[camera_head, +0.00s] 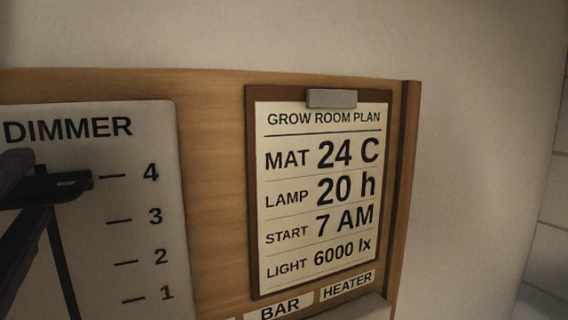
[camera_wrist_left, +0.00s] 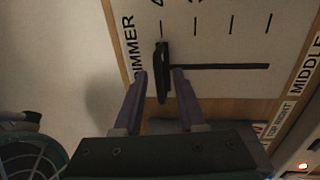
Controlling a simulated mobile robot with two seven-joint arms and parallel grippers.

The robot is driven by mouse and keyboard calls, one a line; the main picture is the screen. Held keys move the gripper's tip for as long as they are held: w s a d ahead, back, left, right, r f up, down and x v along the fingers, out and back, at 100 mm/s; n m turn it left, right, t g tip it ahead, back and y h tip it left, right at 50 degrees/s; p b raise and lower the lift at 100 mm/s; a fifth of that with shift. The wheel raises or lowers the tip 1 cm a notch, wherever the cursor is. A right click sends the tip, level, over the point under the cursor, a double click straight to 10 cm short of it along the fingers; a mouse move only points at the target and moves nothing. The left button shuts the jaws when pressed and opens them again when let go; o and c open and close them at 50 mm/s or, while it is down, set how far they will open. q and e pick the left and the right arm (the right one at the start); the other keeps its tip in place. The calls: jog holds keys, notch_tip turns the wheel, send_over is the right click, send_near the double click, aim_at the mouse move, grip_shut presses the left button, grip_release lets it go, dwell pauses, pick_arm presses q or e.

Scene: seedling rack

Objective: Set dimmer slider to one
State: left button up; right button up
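The white dimmer panel (camera_head: 105,245) is at the left in the head view, with marks 4 to 1 from top to bottom. Its black slider knob (camera_head: 72,184) sits level with mark 4, at the top of a dark slot (camera_head: 62,262). My left gripper (camera_head: 30,188) is at the left edge, one finger above and one below the knob. In the left wrist view the knob (camera_wrist_left: 162,62) lies between the fingertips of my left gripper (camera_wrist_left: 160,73), with small gaps seen on both sides. The fingers are apart. My right gripper is in neither view.
A clipboard reading GROW ROOM PLAN (camera_head: 320,225) hangs right of the dimmer on the wooden board (camera_head: 215,180). It lists LIGHT 6000 lx. Labels BAR (camera_head: 280,306) and HEATER (camera_head: 347,286) are below it. The panel face beside the slot is clear.

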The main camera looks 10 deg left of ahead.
pick_arm(q)
jog(key=shift+w+a, duration=0.1)
jog(key=shift+w, duration=0.1)
jog(key=shift+s, duration=0.1)
grip_shut()
dwell(1.3)
